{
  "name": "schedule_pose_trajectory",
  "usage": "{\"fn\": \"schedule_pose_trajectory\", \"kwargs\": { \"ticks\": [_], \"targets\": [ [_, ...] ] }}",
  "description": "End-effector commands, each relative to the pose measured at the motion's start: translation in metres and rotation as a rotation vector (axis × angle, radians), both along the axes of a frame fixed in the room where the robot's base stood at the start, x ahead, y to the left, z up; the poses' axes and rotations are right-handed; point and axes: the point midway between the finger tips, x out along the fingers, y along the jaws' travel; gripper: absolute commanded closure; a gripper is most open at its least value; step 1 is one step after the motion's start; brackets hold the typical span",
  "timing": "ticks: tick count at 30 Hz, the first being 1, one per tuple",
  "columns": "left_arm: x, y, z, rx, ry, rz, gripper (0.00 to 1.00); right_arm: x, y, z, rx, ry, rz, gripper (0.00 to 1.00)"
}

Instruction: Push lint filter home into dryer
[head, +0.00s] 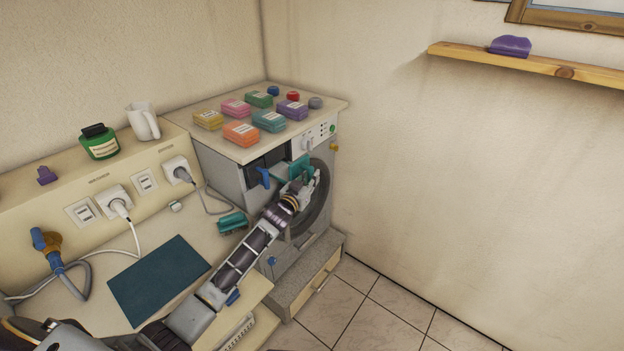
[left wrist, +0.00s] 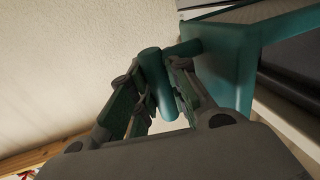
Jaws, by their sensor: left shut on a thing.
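The teal lint filter (head: 291,170) is at the upper front of the dryer (head: 231,180), just below the control panel; it looks partly outside the front. How deep it sits in its slot I cannot tell. My left gripper (head: 308,182) is at the filter, in front of the round dark door. In the left wrist view my gripper (left wrist: 157,100) is shut on the filter's round teal handle (left wrist: 155,78), with the filter's broad teal body (left wrist: 232,65) beyond to the right. My right gripper is not in view.
Several coloured boxes (head: 241,133) stand on the dryer top (head: 212,134). A blue handle (head: 263,177) sits left of the filter. A teal item (head: 232,222) and a dark mat (head: 159,280) lie on the counter. Open tiled floor (head: 375,320) is at the lower right.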

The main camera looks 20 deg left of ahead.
Motion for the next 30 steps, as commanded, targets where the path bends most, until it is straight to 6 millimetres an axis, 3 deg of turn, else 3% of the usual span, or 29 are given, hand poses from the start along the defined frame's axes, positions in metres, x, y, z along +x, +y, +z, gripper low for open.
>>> {"fn": "schedule_pose_trajectory", "kwargs": {
  "ticks": [30],
  "targets": [
    [0.007, 0.018, 0.002, 0.002, -0.002, 0.0, 1.0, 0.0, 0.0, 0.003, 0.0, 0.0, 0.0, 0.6]
  ]
}}
